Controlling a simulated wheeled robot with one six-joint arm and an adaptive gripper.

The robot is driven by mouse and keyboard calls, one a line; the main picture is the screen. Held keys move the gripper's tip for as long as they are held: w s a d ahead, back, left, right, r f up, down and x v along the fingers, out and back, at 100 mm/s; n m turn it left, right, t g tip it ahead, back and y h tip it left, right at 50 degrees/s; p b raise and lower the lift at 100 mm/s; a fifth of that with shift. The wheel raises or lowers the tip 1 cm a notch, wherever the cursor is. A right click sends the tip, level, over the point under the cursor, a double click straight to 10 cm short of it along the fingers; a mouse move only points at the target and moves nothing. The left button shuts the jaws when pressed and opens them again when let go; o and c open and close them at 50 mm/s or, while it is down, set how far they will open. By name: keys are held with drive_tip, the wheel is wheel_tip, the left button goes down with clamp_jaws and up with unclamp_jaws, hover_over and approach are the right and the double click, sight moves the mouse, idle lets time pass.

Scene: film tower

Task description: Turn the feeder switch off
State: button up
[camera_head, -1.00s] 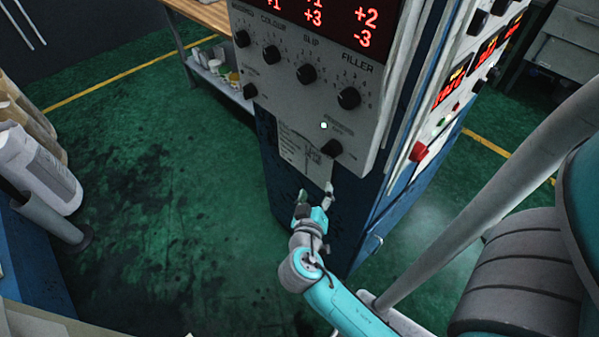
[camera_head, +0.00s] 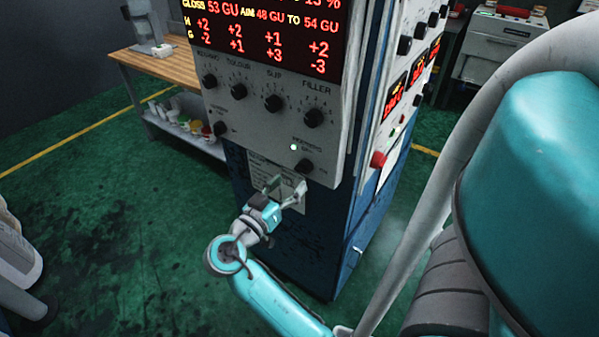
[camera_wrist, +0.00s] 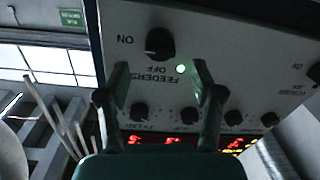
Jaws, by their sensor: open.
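The feeder switch is a black rotary knob (camera_head: 304,166) at the lower right of the grey control panel (camera_head: 262,140). In the wrist view the knob (camera_wrist: 160,43) appears upside down, with FEEDERS, OFF and ON printed around it. A pale mark on the knob seems to face the ON side. A green lamp (camera_wrist: 181,69) beside the lettering is lit. My gripper (camera_head: 286,187) is open and empty, just below the panel and slightly left of the knob. In the wrist view its fingers (camera_wrist: 160,82) spread apart, with the knob beyond them, not touched.
Several other black knobs (camera_head: 273,103) sit higher on the panel under a red display (camera_head: 275,35). A red button (camera_head: 378,159) is on the cabinet's right side. A wooden bench (camera_head: 165,66) with pots below stands behind left. Green floor (camera_head: 110,230) is clear at left.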

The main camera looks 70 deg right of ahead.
sight(300, 172)
drive_tip(key=shift+s+d, duration=0.2)
drive_tip(key=shift+d, duration=0.8)
drive_tip(key=shift+s+d, duration=0.2)
drive_tip(key=shift+d, duration=0.85)
drive_tip(key=shift+s+d, duration=0.2)
drive_tip(key=shift+d, duration=0.8)
drive_tip(key=c, duration=1.1)
